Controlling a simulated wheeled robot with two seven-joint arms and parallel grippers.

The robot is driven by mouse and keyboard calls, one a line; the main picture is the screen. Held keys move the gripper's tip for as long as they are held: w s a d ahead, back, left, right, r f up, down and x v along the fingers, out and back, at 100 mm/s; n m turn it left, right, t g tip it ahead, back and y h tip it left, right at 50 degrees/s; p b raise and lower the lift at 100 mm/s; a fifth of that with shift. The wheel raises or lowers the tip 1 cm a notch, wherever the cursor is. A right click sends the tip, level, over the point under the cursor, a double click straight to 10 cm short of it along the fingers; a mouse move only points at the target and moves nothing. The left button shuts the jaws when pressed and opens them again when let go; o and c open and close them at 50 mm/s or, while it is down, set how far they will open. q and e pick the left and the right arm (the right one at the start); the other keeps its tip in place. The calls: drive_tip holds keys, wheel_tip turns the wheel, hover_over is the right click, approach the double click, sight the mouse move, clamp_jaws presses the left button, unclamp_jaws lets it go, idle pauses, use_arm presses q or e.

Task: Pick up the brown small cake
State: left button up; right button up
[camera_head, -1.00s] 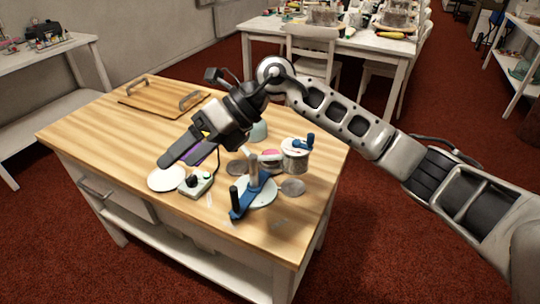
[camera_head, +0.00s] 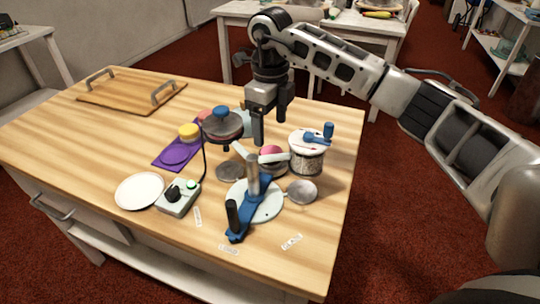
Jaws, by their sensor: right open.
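My right gripper (camera_head: 269,118) points down over the far side of the turntable device. Its two fingers are apart with nothing seen between them. I cannot clearly pick out a brown small cake; it may be hidden. A purple tray (camera_head: 168,163) holds a small yellow cake (camera_head: 188,131), with a pinkish-orange piece (camera_head: 204,113) behind it. A brownish round piece with a blue knob (camera_head: 222,124) stands left of the gripper and partly covers the tray. The turntable device has a white disc (camera_head: 264,208) and small round plates (camera_head: 302,191); a pink item (camera_head: 270,151) sits just below the gripper.
A clear jar with a white lid and blue handle (camera_head: 307,158) stands close right of the gripper. A control box with a black knob (camera_head: 178,199) and a white plate (camera_head: 139,191) lie in front. A wooden tray (camera_head: 130,92) is at the back left.

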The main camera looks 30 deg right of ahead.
sight(269, 151)
drive_tip(key=f, duration=0.7)
drive_tip(key=shift+w+a+f+p, duration=0.1)
drive_tip(key=shift+w+f+p, duration=0.15)
drive_tip(key=shift+p, duration=0.1)
drive_tip(key=shift+c, duration=0.4)
drive_tip(key=c, duration=1.1)
